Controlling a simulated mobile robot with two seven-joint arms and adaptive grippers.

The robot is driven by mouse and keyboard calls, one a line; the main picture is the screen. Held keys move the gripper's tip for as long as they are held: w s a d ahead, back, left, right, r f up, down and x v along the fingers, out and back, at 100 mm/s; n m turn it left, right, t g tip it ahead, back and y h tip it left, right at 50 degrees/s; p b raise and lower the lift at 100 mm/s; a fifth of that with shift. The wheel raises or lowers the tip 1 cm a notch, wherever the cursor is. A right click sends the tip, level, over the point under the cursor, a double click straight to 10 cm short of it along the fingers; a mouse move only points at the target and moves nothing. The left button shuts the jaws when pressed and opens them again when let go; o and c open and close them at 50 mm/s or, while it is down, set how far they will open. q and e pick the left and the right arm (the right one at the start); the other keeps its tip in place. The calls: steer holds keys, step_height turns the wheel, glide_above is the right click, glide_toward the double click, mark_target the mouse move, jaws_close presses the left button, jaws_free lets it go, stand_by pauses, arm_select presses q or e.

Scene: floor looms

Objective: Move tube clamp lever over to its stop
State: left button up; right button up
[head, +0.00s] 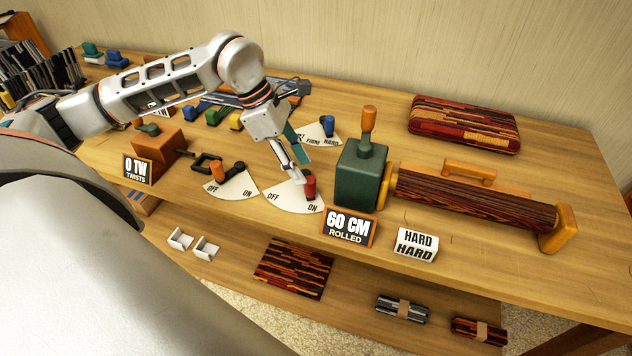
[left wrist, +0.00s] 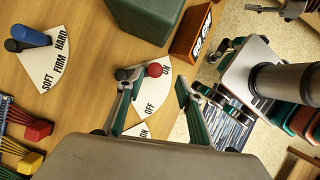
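In the left wrist view the red knob (left wrist: 154,70) sits on a dark arm. No label reading tube clamp is legible. My left gripper (head: 298,168) is just above and beside this lever. In the left wrist view its two fingers (left wrist: 154,88) are spread, with the knob showing in the space between them; I cannot tell whether a finger touches it.
A blue lever (head: 327,125) stands on a SOFT/FIRM/HARD dial behind. The green block (head: 362,170) and the striped roll (head: 470,200) stand right. The 60 CM sign (head: 347,227) is close in front.

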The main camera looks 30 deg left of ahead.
mark_target(310, 184)
arm_select(q)
steer(key=shift+w+a+f, duration=0.25)
steer(key=shift+w+a, duration=0.1)
steer(key=shift+a, duration=0.1)
steer(key=x, duration=0.7)
steer(key=shift+f, duration=0.15)
jaws_close()
